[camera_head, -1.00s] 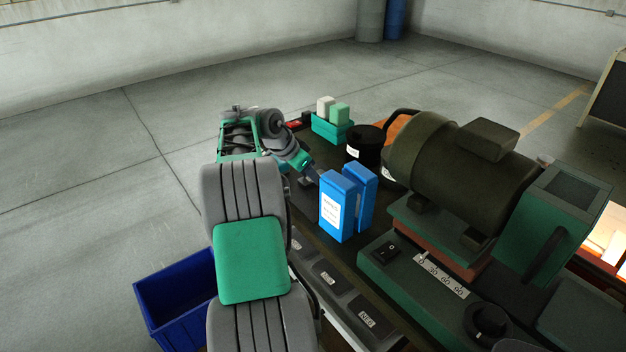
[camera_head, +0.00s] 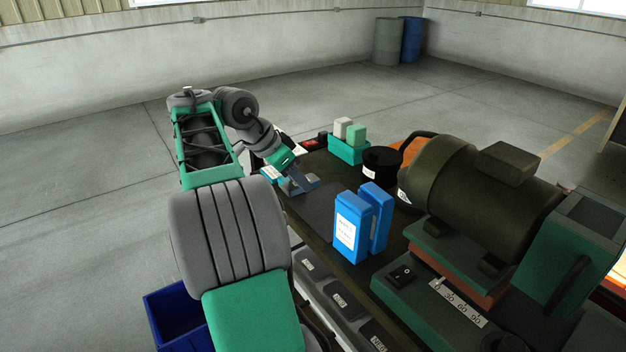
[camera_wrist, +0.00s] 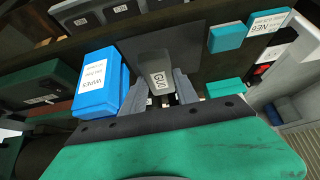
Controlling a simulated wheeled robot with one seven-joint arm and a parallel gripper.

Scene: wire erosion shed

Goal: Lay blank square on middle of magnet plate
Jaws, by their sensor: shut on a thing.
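My gripper (camera_head: 298,186) is low over the bench at its left side in the head view. In the wrist view my gripper (camera_wrist: 158,92) is shut on a grey piece with a white label (camera_wrist: 157,68), apparently the blank. A flat dark square (camera_wrist: 185,40), which looks like the magnet plate, lies behind the held piece in the wrist view. It also shows as a dark patch (camera_head: 315,207) in the head view, right of the fingers. I cannot tell whether the piece touches it. The fingers hide part of the piece.
Two blue boxes (camera_head: 351,228) stand near the plate. Teal blocks (camera_wrist: 225,37) lie on its other side. A blue bin (camera_head: 178,315) stands below on the floor.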

